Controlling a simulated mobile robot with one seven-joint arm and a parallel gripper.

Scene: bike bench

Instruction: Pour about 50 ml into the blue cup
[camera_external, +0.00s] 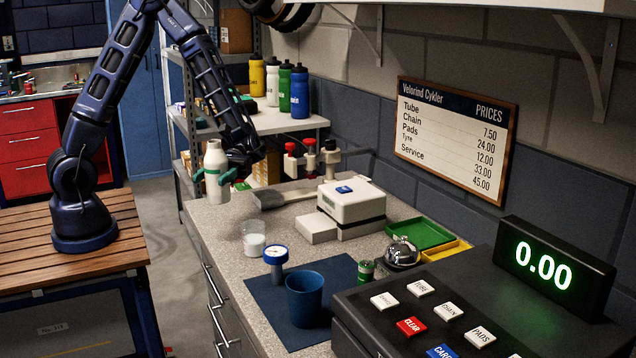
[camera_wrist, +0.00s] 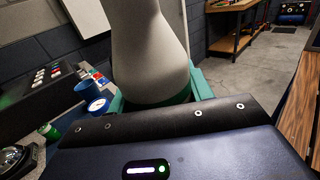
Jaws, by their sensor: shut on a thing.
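The blue cup (camera_external: 305,300) stands upright on a dark blue mat (camera_external: 262,291) on the counter. It also shows at the left in the wrist view (camera_wrist: 86,90). My gripper (camera_external: 219,176) is shut on a white bottle (camera_external: 215,160), held upright in the air near the counter's back left edge, well apart from the cup. In the wrist view the bottle (camera_wrist: 150,50) fills the middle, between teal fingers. A small clear cup (camera_external: 253,240) with white contents stands behind the mat. The bottle's contents are hidden.
A blue-topped dial gauge (camera_external: 275,260) stands near the cup. A black cash register (camera_external: 440,320) with a green 0.00 display (camera_external: 543,268) is at the right. A white box-shaped device (camera_external: 351,205), a bell (camera_external: 402,253) and a green tray (camera_external: 418,234) stand behind the mat.

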